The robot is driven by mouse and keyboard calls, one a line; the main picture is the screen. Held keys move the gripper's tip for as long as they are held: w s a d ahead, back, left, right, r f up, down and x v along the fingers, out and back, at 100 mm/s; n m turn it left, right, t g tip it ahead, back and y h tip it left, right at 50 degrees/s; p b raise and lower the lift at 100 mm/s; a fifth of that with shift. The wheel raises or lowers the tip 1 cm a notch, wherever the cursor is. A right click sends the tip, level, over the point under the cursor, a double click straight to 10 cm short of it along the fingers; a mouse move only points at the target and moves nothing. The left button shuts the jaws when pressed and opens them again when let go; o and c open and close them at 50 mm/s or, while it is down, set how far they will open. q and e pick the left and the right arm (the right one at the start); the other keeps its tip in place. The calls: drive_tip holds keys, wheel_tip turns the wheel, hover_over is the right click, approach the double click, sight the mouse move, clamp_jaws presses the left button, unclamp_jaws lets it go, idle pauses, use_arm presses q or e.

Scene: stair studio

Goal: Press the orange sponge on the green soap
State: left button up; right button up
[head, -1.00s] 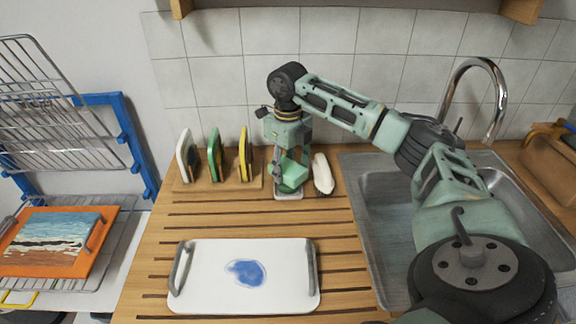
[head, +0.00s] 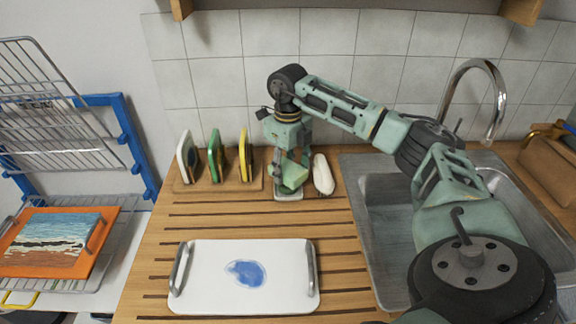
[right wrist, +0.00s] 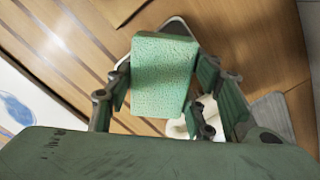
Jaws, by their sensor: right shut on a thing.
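My right gripper (head: 289,170) is at the back of the counter, pointing down and shut on a green pitted block (head: 294,177). In the right wrist view the block (right wrist: 163,75) sits between the fingers of the gripper (right wrist: 165,92), its face pitted like a sponge. I cannot tell whether it is the green soap or a sponge. A small pale dish (head: 289,196) lies under the gripper; I cannot tell whether the block touches it. I see no orange sponge. My left gripper is not in view.
A white oblong thing (head: 323,174) lies just right of the gripper. A wooden rack (head: 190,187) with upright white, green and yellow pieces stands to the left. A white tray (head: 210,285) with a blue stain lies in front. The sink (head: 385,215) is to the right.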

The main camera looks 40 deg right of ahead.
sight(288, 168)
wheel_tip(288, 168, up, 7)
drive_tip(key=p, duration=0.6)
idle(0.4)
idle(0.7)
